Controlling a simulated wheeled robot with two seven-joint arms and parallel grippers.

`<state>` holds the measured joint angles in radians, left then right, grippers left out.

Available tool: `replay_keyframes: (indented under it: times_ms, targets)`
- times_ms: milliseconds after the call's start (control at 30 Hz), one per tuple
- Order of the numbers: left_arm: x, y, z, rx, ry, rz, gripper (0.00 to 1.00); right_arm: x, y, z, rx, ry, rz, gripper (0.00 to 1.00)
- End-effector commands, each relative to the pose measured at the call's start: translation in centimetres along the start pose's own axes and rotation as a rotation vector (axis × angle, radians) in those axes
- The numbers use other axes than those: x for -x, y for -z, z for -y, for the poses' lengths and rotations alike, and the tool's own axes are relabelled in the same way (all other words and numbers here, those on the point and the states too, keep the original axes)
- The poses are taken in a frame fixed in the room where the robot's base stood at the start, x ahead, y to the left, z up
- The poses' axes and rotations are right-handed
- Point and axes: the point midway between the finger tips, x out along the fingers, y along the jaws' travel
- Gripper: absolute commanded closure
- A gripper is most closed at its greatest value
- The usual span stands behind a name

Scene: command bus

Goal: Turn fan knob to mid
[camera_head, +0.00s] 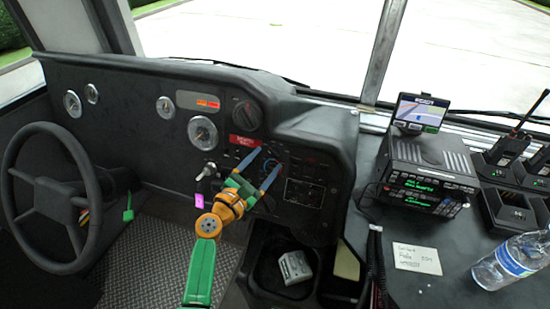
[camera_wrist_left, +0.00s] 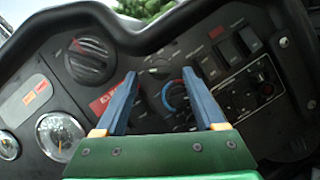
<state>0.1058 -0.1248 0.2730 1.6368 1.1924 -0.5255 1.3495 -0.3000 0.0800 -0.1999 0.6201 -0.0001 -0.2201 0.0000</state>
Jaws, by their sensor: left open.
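My left gripper (camera_head: 268,158) is open and empty, with its blue fingers pointing at the dashboard's control panel. In the left wrist view the gripper (camera_wrist_left: 158,73) has its fingertips spread on either side of a small panel. A round dark knob (camera_wrist_left: 177,97) with a blue and red arc shows between the fingers there, nearer the right finger. The knob (camera_head: 270,164) is small and partly hidden in the head view. Its labels and exact setting are too small to read, and I cannot tell which control is the fan knob. Nothing shows clearly touching the knob. My right gripper is not in view.
A larger dark dial (camera_wrist_left: 91,60) sits up and left of the fingers. Switches (camera_wrist_left: 240,48) line the panel to the right. The steering wheel (camera_head: 90,170) stands left. A radio stack (camera_head: 430,170) and a water bottle (camera_head: 508,262) are on the right counter.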

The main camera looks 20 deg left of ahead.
Motion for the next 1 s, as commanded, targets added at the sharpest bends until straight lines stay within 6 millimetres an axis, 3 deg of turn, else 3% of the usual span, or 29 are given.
replay_keyframes:
  times_ms: [133,367,400,667,1000]
  targets:
    - [-1.8,0.1,0.1,0.000,0.001,0.000,0.29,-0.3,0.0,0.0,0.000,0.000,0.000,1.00]
    - [-2.1,0.1,0.1,-0.002,0.001,-0.001,0.29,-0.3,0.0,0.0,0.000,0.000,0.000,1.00]
    - [-2.1,0.1,0.1,-0.002,0.001,-0.002,0.31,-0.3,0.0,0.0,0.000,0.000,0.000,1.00]
    - [-2.1,0.1,0.1,-0.003,0.001,-0.002,1.00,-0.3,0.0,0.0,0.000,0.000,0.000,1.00]
    - [-2.1,0.1,0.0,-0.044,0.018,-0.003,1.00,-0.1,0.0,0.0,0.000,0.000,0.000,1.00]
